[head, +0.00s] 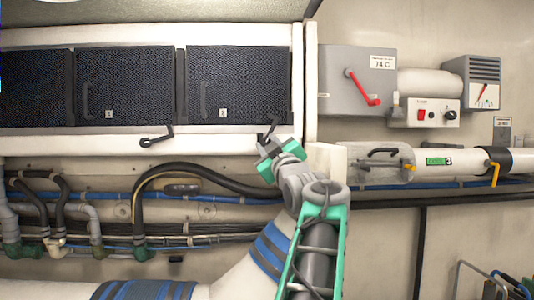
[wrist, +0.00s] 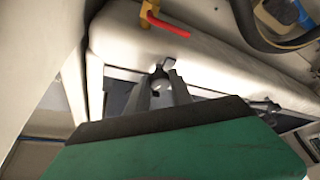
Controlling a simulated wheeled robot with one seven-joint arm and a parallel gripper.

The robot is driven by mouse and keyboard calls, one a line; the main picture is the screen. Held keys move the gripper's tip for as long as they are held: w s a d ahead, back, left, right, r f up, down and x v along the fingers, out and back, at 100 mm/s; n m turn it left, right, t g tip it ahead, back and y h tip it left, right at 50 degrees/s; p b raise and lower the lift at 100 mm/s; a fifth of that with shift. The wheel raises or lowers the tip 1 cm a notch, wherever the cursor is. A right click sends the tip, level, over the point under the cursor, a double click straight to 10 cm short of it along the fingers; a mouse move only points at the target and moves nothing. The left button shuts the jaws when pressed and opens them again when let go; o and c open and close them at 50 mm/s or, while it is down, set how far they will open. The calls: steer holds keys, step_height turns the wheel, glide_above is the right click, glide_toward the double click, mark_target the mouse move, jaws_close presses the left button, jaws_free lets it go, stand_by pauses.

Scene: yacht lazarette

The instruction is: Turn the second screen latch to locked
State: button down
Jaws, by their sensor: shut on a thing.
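Dark mesh screens sit in a white frame; the right screen (head: 238,85) has a small label that seems to read 2. A black latch (head: 271,128) is on the ledge below its right end, partly hidden by my gripper (head: 268,146). In the wrist view, my gripper (wrist: 158,98) has its two grey fingers on either side of this latch (wrist: 160,74), shut on it. Its round hub shows between the fingertips. Another black latch (head: 157,137) is on the ledge to the left, with its handle pointing left; it seems to show in the wrist view (wrist: 265,105).
Hoses and pipes (head: 205,175) run under the ledge. A white post (head: 326,160) stands just right of my gripper. Further right are a grey box with a red lever (head: 362,88), a control box (head: 434,113) and a pipe with a yellow handle (head: 495,172).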

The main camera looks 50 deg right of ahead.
steer(key=shift+n+y, duration=0.6)
steer(key=shift+n, duration=0.9)
steer(key=c, duration=1.1)
jaws_free()
steer(key=shift+c, duration=0.2)
step_height(320, 180, up, 4)
steer(key=shift+s+f, duration=0.1)
steer(key=shift+f, duration=0.1)
steer(key=s+a+r+p, duration=0.1)
steer(key=s+a+r, duration=0.2)
steer(key=r, duration=0.2)
steer(key=shift+s+a+r, duration=0.15)
steer(key=shift+a+r, duration=0.2)
steer(key=s+a+r, duration=0.1)
steer(key=s+a, duration=0.1)
steer(key=s+a+r, duration=0.1)
steer(key=a, duration=0.1)
steer(key=s+a+r, duration=0.1)
steer(key=s+a, duration=0.1)
steer(key=a, duration=0.1)
steer(key=shift+s+r, duration=0.35)
steer(key=shift+r, duration=0.05)
